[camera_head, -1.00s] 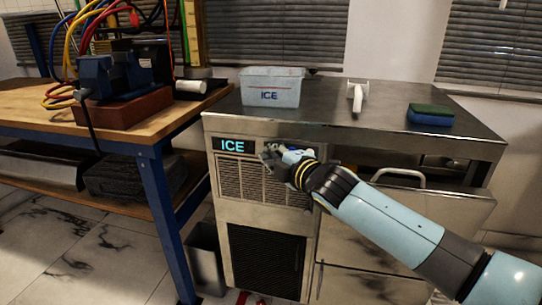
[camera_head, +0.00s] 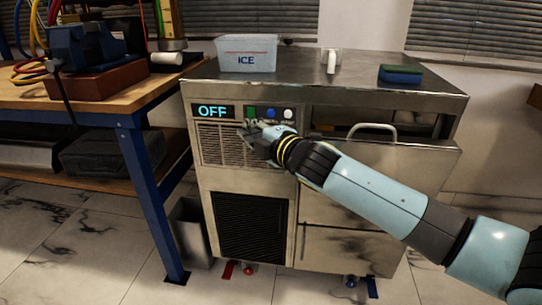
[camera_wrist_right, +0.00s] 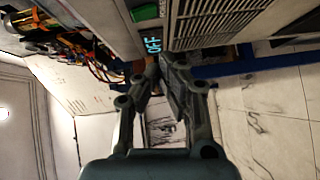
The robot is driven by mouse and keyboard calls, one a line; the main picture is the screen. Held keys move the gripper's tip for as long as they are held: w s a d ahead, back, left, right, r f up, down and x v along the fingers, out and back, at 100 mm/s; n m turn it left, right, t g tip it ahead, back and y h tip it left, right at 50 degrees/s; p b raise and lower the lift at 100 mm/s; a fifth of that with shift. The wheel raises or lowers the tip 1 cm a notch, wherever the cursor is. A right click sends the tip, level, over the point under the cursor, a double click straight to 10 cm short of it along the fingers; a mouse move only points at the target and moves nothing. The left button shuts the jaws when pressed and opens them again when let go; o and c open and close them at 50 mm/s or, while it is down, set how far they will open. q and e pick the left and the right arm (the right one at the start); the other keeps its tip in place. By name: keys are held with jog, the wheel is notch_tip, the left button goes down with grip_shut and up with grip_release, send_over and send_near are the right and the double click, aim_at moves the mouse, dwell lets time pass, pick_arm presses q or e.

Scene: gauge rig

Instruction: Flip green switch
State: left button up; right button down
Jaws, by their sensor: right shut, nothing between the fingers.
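The green switch (camera_head: 251,112) is on the front panel of the ice machine (camera_head: 250,190), just right of the lit display (camera_head: 212,111), which reads OFF. It also shows at the top of the right wrist view (camera_wrist_right: 145,12), beside the display (camera_wrist_right: 153,45). My right gripper (camera_head: 252,130) is just below the green switch, in front of the vent grille. It is shut and empty; in the right wrist view its fingertips (camera_wrist_right: 160,66) meet near the OFF display. A blue knob or button and a white one sit right of the switch. My left gripper is not in view.
An ICE bin (camera_head: 247,54), a white scoop-like item (camera_head: 331,61) and a blue-green sponge (camera_head: 400,75) are on the machine's top. A wooden workbench (camera_head: 120,100) with a vise stands at the left. A grey bin (camera_head: 188,230) is on the floor between them.

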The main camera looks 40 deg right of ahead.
pick_arm(q)
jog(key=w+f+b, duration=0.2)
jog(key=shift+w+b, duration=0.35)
jog(key=shift+b, duration=0.05)
pick_arm(e)
jog(key=s+f, duration=0.1)
jog(key=s, duration=0.7)
jog(key=shift+a+f, duration=0.15)
jog(key=shift+f, duration=0.1)
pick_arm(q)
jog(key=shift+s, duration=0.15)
pick_arm(e)
jog(key=shift+s, duration=0.1)
